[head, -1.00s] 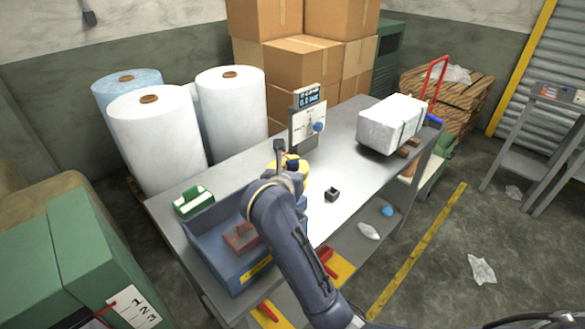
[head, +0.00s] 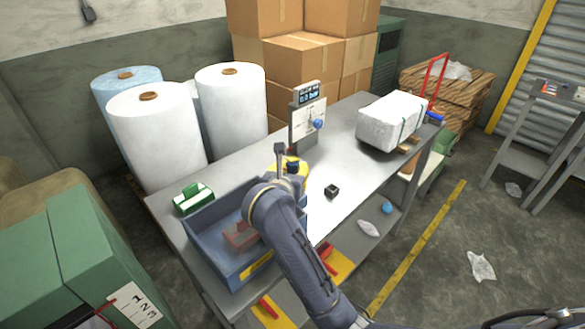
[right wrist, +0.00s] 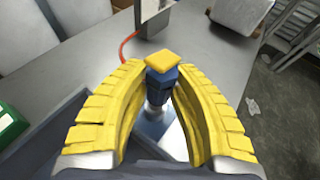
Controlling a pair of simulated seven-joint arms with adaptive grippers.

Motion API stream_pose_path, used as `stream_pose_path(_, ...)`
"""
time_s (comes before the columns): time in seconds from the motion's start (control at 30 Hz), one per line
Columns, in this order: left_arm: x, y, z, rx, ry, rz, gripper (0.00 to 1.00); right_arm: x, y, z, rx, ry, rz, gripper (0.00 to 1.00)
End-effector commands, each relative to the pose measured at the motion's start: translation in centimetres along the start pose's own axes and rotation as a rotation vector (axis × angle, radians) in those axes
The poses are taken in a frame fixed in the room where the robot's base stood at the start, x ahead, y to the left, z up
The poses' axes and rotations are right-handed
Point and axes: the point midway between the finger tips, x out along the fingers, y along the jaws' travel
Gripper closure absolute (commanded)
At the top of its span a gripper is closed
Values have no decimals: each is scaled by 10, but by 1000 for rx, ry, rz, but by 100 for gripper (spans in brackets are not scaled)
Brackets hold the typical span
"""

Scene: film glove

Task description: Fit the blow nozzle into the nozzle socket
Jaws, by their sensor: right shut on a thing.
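My right gripper (right wrist: 166,78) has yellow padded fingers. It is shut on a blue piece with a yellow top, which looks like the blow nozzle (right wrist: 160,88), in the right wrist view. A pale shaft runs below its blue body. In the head view the right gripper (head: 288,166) is above the table, behind the blue tray, and my own arm hides part of it. A small black block (head: 331,191), which may be the nozzle socket, sits on the table to the right of the gripper, apart from it. My left gripper is not in view.
A blue tray (head: 200,232) with a reddish item stands at the table's near left. A green-and-white item (head: 193,199) lies beside it. A display stand (head: 307,118) is behind the gripper. A white wrapped block (head: 391,121) lies at the far right. The tabletop around the black block is clear.

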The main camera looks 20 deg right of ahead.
Motion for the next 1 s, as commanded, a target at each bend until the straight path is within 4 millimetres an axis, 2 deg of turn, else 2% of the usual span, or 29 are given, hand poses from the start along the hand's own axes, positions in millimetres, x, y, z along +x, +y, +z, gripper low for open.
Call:
stream_pose_path(0.9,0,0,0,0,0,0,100,6,0,-18,-1,-1,0,100)
stream_pose_path(0.93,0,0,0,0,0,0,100,6,0,-18,-1,-1,0,74)
stream_pose_path(1.0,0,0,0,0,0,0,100,6,0,-18,-1,0,0,65)
